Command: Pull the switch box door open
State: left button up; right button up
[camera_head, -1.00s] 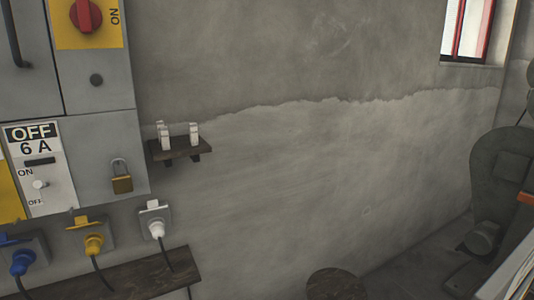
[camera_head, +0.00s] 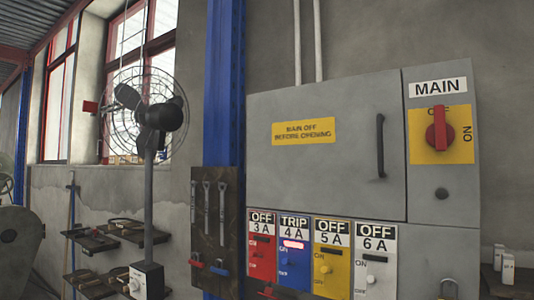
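The switch box (camera_head: 442,240) is a grey cabinet on the wall, right of centre. Its door (camera_head: 345,175) is the wide upper-left panel and looks closed. The door has a black vertical handle (camera_head: 380,146) near its right edge and a yellow label (camera_head: 303,131) reading "MAIN OFF BEFORE OPENING". Right of the door is the MAIN switch, a red knob (camera_head: 438,135) on a yellow plate. Below the door are several breaker panels: red 3A, blue TRIP 4A with a lit red lamp (camera_head: 293,244), yellow 5A and white 6A. Neither gripper is in view.
A black fan (camera_head: 150,115) on a stand is left of a blue column (camera_head: 222,90). A dark tool board (camera_head: 215,225) hangs beside the column. Shelves (camera_head: 100,240) line the left wall. A small shelf (camera_head: 510,280) is at the lower right. Wall fills the upper right.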

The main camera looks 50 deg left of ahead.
aim_at(335, 147)
jog(key=u, duration=1.35)
jog(key=i+l, duration=0.2)
jog(key=l, duration=0.25)
jog(key=i+l, duration=0.25)
jog(key=l, duration=0.2)
jog(key=i+l+z, duration=0.1)
jog(key=l, duration=0.3)
jog(key=i, duration=0.1)
